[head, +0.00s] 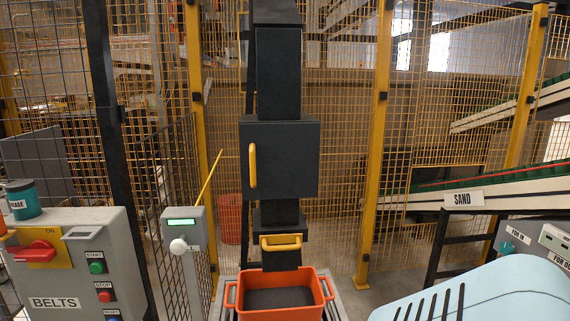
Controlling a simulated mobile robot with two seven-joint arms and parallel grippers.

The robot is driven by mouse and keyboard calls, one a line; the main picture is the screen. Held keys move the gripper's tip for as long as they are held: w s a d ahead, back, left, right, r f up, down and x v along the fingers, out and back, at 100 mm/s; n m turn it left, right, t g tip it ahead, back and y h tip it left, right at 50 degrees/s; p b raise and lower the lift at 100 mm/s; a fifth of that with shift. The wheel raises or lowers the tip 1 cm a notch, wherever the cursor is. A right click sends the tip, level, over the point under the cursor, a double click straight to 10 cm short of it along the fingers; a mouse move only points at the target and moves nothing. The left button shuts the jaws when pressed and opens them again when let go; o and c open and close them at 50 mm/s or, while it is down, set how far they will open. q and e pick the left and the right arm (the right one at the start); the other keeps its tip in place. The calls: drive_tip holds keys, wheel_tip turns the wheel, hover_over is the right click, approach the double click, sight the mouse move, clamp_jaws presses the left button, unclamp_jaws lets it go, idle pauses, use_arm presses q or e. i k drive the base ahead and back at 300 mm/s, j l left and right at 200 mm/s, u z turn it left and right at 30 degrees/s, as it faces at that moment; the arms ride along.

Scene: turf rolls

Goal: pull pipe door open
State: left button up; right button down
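The pipe door (290,158) is a dark grey square panel on the black vertical pipe (279,72) in the middle of the head view. A yellow upright handle (253,165) sits at its left side. The door looks closed, lying flat across the front of the pipe. Neither gripper shows in this view.
Below the pipe is a chute end with a yellow handle (281,242), over an orange crate (281,305) holding dark material. A belts control box (75,265) stands at left, with a teal tin (23,200) on top. A light blue surface (490,297) fills the lower right.

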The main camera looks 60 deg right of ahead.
sight(280, 160)
drive_tip(key=z, duration=1.75)
